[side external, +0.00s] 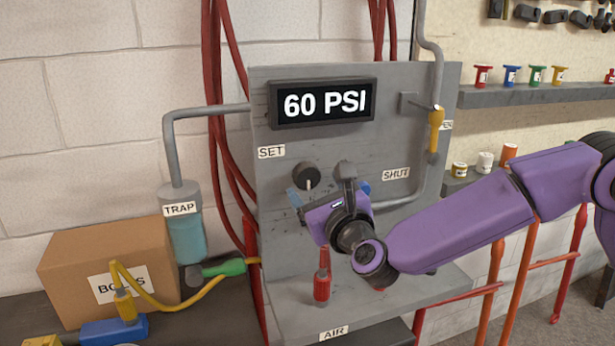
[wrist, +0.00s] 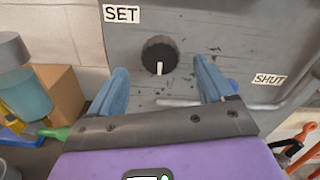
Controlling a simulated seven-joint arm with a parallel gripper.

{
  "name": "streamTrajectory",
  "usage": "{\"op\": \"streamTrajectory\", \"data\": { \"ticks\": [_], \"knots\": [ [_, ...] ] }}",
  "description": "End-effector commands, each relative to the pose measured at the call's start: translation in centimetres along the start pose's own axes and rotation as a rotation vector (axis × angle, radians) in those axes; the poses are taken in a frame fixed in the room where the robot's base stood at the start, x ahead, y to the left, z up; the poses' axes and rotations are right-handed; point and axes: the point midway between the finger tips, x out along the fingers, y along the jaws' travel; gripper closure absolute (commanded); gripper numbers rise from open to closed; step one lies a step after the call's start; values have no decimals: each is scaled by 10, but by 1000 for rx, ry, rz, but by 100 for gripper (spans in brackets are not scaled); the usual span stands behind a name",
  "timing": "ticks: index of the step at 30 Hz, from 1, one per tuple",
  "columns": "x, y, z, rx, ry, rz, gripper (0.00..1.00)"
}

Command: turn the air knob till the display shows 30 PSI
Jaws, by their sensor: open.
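The black knob (side external: 307,176) with a white pointer line sits on the grey panel below the SET label; the line points down. It also shows in the wrist view (wrist: 160,55), ahead of and between my two blue fingers. The display (side external: 323,103) above it reads 60 PSI. My gripper (side external: 328,196) is in front of the panel, a little below and right of the knob in the side view. In the wrist view my gripper (wrist: 162,85) is open and empty, with a finger on either side of the knob's line, apart from it.
A TRAP canister (side external: 187,235) and a cardboard box (side external: 105,262) stand at the left. A red fitting (side external: 322,285) stands on the ledge below my gripper.

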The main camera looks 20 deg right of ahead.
Motion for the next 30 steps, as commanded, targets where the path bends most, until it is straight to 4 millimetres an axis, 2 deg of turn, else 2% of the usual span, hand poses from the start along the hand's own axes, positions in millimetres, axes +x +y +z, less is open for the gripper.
{"op": "streamTrajectory", "data": {
  "ticks": [3,9,15,23,28,30],
  "knots": [
    [22,0,-1,1,1,-3,19],
    [48,0,-1,1,1,-2,19],
    [59,0,0,-1,1,0,19],
    [59,0,0,0,0,0,19],
    [59,0,0,0,0,0,71],
    [59,0,0,0,0,0,73]
  ]
}}
